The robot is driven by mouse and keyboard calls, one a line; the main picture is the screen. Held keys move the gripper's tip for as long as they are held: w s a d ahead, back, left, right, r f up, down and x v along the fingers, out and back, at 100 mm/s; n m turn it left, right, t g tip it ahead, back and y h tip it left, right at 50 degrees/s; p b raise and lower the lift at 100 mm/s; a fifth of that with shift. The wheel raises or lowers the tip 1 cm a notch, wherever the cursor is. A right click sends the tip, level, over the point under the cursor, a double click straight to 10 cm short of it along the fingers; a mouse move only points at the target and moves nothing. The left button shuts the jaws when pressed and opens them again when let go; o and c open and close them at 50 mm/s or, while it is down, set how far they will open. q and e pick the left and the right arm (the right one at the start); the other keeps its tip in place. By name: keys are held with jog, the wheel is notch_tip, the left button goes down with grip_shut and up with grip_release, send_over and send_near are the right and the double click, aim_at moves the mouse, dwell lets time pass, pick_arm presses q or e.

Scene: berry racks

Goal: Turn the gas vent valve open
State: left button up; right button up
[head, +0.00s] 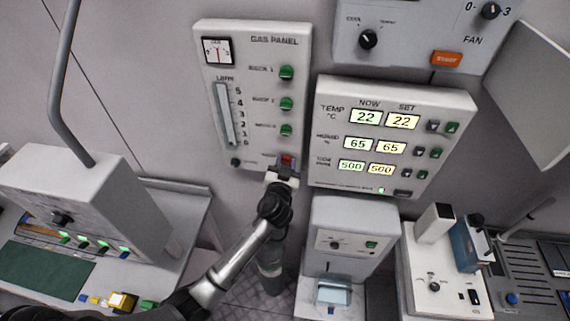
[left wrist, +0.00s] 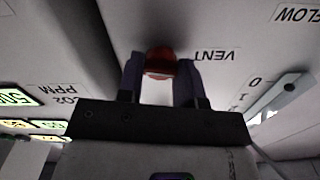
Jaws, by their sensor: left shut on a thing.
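The gas panel (head: 262,50) is a pale box on the wall with a dial, a flow slider and several green knobs. The vent valve (head: 287,160) is a red knob at its lower right. In the left wrist view the red vent valve (left wrist: 160,62) sits between the two fingers, beside the label VENT. My left gripper (head: 284,172) reaches up from below and is shut on the valve; the left wrist view shows its fingers (left wrist: 161,80) on both sides of it. The valve's far side is hidden. My right gripper is not in view.
The display panel (head: 390,135) with lit numbers stands close to the right of the gripper. A small dispenser unit (head: 345,243) is below it. A slanted console (head: 85,205) stands at left. Wall left of the gas panel is clear.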

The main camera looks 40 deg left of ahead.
pick_arm(q)
jog(key=m, duration=0.4)
jog(key=shift+m, duration=0.3)
jog(key=m+p, duration=0.1)
jog(key=m, duration=0.2)
jog(key=shift+d+m, duration=0.1)
jog(key=shift+m, duration=0.3)
jog(key=m+p, duration=0.1)
jog(key=m, duration=0.3)
jog(key=shift+w+p, duration=0.1)
jog(key=shift+p, duration=0.2)
jog(key=shift+f+m+p, duration=0.15)
jog(key=shift+m+p, duration=0.3)
jog(key=shift+m, duration=1.05)
jog(key=o, duration=0.9)
